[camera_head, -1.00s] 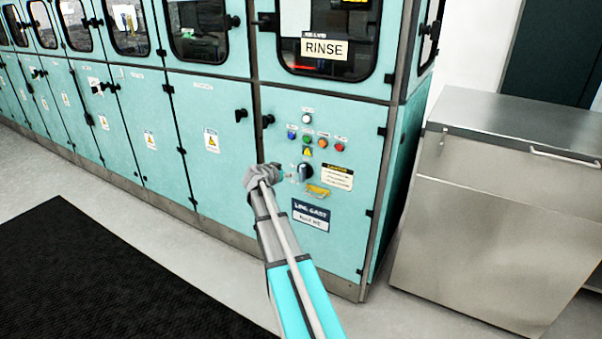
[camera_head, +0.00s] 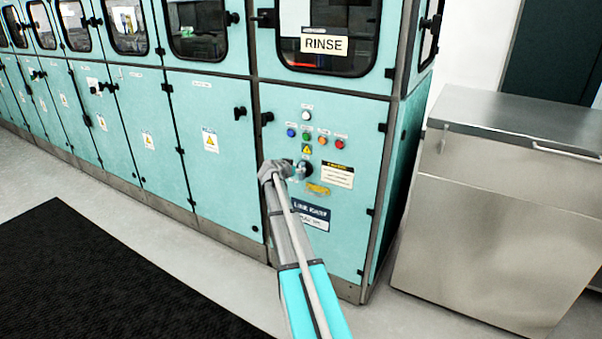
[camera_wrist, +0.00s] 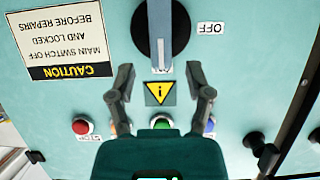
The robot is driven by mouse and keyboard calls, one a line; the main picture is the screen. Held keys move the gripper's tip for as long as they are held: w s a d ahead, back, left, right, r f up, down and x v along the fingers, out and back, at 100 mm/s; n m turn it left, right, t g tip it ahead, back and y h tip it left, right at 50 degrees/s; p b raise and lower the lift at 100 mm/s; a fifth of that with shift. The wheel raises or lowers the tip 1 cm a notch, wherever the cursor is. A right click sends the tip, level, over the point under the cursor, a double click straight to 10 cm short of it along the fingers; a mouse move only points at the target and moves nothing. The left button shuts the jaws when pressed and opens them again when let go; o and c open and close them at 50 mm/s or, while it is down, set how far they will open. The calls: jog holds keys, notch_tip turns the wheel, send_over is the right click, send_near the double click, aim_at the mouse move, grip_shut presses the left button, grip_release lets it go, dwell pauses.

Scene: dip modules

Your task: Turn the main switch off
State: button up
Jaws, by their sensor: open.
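The main switch is a round black rotary knob with a grey handle on the turquoise panel; it shows in the head view (camera_head: 305,169) and at the top of the wrist view (camera_wrist: 179,28). In the wrist view, which is upside down, its handle points down the picture, towards the yellow warning triangle (camera_wrist: 159,93). The OFF label (camera_wrist: 211,28) is to the right of the knob. My gripper (camera_wrist: 159,80) is open, its fingers apart on either side below the handle, with nothing between them. In the head view my gripper (camera_head: 290,172) is just left of the knob.
Red (camera_wrist: 81,126), orange, green and blue buttons sit near my fingers. A caution label (camera_wrist: 62,38) is beside the knob. A steel cabinet (camera_head: 490,220) stands to the right. A black mat (camera_head: 100,280) lies on the floor at left.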

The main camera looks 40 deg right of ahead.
aim_at(302, 180)
jog(key=shift+b+x, duration=0.65)
jog(key=shift+x, duration=1.75)
grip_shut()
jog(key=shift+a, duration=0.2)
jog(key=shift+d, duration=0.1)
